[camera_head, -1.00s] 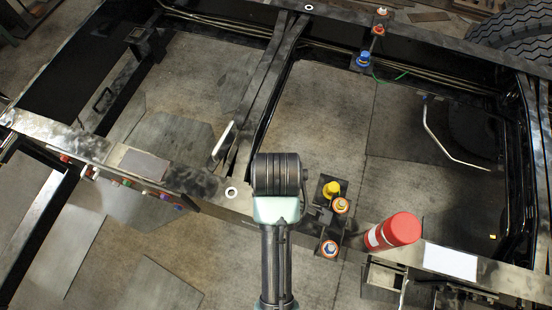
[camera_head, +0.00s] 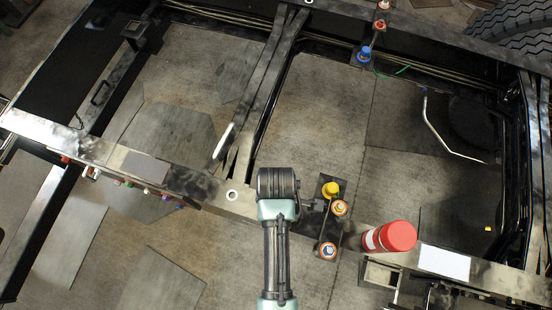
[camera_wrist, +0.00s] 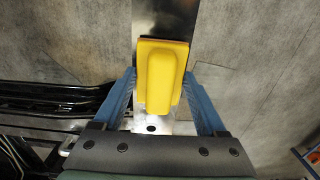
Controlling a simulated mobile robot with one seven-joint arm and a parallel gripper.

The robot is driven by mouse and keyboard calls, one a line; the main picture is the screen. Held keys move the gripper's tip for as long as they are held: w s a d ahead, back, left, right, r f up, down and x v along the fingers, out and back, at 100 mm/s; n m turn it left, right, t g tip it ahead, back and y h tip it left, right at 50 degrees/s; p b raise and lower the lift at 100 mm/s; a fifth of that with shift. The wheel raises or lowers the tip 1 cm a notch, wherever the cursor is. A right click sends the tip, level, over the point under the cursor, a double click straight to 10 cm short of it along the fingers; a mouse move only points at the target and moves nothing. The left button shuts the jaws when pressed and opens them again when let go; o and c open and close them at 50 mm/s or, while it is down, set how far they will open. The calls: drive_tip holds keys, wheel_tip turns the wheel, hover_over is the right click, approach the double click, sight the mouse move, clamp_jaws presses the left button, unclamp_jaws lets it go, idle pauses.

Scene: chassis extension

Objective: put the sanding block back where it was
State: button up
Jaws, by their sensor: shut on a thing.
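The yellow sanding block (camera_wrist: 160,75) shows in the wrist view, with a raised grip along its middle. My gripper (camera_wrist: 160,80) has its two blue fingers on either side of the block and is shut on it. The block is over the bare metal frame rail (camera_wrist: 165,18); I cannot tell whether it touches the rail. In the head view my arm hides the gripper and the block. The same rail (camera_head: 212,190) runs across the head view, with a grey rectangle (camera_head: 145,167) on its left part and a white rectangle (camera_head: 444,262) on its right.
Coloured plugs (camera_head: 125,182) line the rail's near side at left. Open gaps show the floor.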

drive_tip(key=shift+f, duration=0.2)
drive_tip(key=shift+f, duration=0.2)
drive_tip(key=o, duration=1.2)
drive_tip(key=shift+o, duration=0.2)
drive_tip(key=shift+r, duration=0.15)
